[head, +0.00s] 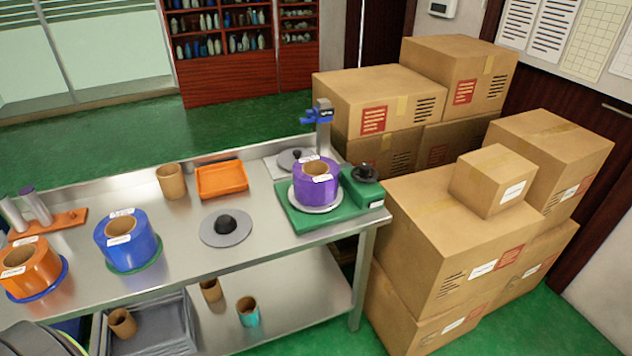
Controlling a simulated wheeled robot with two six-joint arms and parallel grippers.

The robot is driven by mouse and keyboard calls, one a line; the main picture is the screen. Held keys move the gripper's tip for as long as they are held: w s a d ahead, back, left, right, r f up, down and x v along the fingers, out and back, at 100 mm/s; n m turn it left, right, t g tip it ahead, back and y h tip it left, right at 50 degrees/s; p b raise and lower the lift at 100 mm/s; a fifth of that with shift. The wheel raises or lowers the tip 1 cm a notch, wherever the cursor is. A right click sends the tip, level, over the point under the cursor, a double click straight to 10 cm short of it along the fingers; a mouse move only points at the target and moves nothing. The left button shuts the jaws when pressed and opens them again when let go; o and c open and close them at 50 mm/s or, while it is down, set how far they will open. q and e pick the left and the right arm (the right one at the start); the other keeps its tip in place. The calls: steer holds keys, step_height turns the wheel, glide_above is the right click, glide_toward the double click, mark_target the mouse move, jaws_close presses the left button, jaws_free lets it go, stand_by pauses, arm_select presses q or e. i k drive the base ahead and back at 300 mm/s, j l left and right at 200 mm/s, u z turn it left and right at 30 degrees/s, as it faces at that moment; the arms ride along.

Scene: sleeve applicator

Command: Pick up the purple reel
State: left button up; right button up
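The purple reel (316,183) has a brown cardboard core and white labels. It sits upright on a pale round plate (318,207) on the green base (293,218) at the right end of the steel table (190,264). A dark round knob unit (364,180) stands close on its right, and a post with a blue clamp (318,117) stands behind it. Neither of my grippers is in the head view.
A blue reel (128,242) and an orange reel (26,266) stand at the table's left. A grey disc with a black knob (226,228), an orange tray (221,180) and a cardboard core (171,181) lie mid-table. Stacked cartons (450,230) crowd the table's right end.

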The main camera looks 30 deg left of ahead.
mark_target(315, 178)
steer(key=i+l+u, duration=0.1)
steer(key=u, duration=0.65)
